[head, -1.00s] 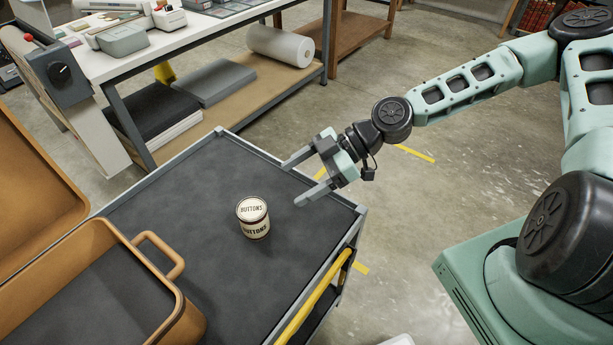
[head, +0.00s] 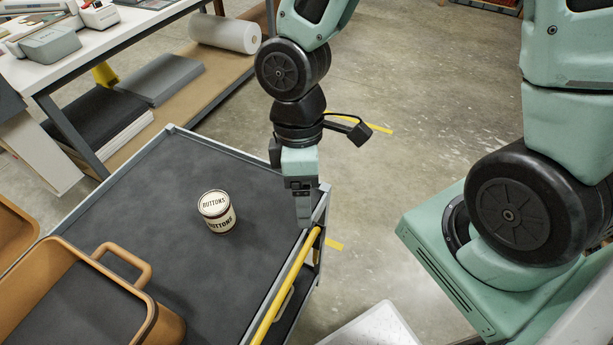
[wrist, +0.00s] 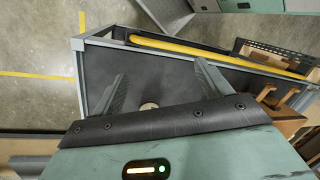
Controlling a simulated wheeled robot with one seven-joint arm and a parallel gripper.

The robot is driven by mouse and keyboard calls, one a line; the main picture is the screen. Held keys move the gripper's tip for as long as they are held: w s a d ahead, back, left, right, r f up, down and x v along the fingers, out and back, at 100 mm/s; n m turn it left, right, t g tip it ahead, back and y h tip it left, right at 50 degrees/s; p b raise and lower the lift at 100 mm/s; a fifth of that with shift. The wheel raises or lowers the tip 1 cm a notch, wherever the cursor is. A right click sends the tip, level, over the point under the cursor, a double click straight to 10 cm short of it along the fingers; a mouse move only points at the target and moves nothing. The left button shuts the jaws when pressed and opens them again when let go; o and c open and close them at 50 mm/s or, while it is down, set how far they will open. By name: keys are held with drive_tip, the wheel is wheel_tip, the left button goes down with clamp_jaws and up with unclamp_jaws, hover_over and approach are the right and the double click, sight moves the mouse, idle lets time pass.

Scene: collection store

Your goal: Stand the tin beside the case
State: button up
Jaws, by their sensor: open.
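The tin (head: 217,212), cream with a dark band and the word BUTTONS, stands upright on the dark trolley top (head: 190,265). The tan case (head: 168,325) is open at the lower left, its handle (head: 125,262) facing the tin, with a clear gap between them. My gripper (head: 303,222) points down near the trolley's right edge, right of the tin and apart from it. In the wrist view my gripper (wrist: 160,72) has its two fingers spread with nothing between the tips. A small part of the tin (wrist: 149,106) shows there above the gripper body.
A yellow handle bar (head: 285,290) runs along the trolley's right edge, close to my gripper. A raised grey rim (head: 240,153) edges the top. A worktable (head: 125,30) with boxes stands behind at the left. The trolley top around the tin is clear.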

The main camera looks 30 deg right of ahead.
drive_tip(key=s+a+r+m+t, duration=0.2)
drive_tip(key=s+r+m, duration=0.2)
drive_tip(key=r, duration=0.5)
drive_tip(key=shift+s+a+r+m, duration=0.2)
drive_tip(key=shift+s+r+m, duration=0.15)
drive_tip(key=shift+s, duration=0.2)
idle(0.5)
